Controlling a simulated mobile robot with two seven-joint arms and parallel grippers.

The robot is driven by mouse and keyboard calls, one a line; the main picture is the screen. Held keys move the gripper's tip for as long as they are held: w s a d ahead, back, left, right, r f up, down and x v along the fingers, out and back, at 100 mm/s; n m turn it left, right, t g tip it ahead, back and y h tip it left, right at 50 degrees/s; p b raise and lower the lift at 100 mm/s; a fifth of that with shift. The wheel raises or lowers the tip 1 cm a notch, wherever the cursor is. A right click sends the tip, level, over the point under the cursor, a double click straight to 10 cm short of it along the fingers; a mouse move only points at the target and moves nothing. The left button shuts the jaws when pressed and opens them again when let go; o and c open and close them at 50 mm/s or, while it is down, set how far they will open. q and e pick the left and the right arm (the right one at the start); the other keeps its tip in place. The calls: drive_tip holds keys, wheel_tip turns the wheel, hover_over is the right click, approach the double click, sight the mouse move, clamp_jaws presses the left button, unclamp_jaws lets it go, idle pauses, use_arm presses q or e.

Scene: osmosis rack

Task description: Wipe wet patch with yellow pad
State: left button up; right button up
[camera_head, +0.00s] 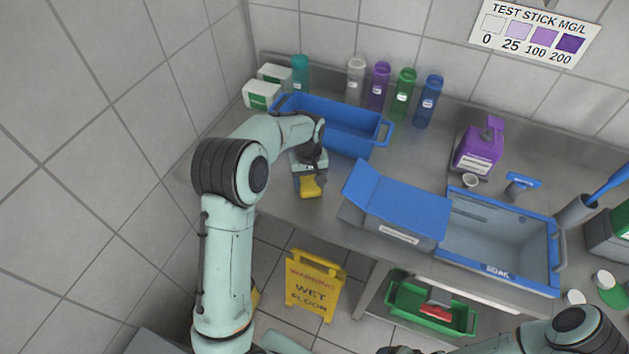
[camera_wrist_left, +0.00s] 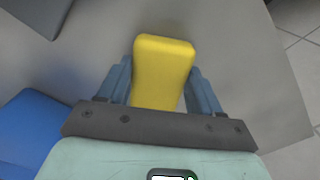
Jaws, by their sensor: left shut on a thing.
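The yellow pad (camera_head: 310,186) is held between the fingers of my left gripper (camera_head: 308,178), over the left part of the steel counter near its front edge. In the left wrist view the pad (camera_wrist_left: 164,70) stands out between the two blue-grey fingers (camera_wrist_left: 160,85), which are shut on its sides. I cannot tell whether the pad touches the counter. No wet patch can be made out on the counter in either view. My right arm shows at the bottom right of the head view, and its fingertips cannot be seen.
A blue bin (camera_head: 345,125) stands behind my left gripper. A grey box with a blue lid (camera_head: 400,205) and the soak basin (camera_head: 497,268) are to the right. Bottles (camera_head: 403,95) line the back wall. A yellow wet-floor sign (camera_head: 314,285) stands on the floor in front.

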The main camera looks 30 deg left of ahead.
sight(290, 182)
use_arm(q)
drive_tip(key=shift+s+a+f+p, duration=0.15)
drive_tip(key=shift+a, duration=1.35)
drive_tip(key=shift+s+a+f+p, duration=0.1)
drive_tip(key=shift+s+a+p, duration=0.05)
drive_tip(key=shift+a, duration=1.3)
drive_tip(key=shift+s+a+f, duration=0.1)
drive_tip(key=shift+a, duration=0.05)
drive_tip(key=shift+r, duration=3.1)
drive_tip(key=shift+r, duration=0.1)
wheel_tip(290, 182, up, 3)
drive_tip(key=shift+f, duration=0.1)
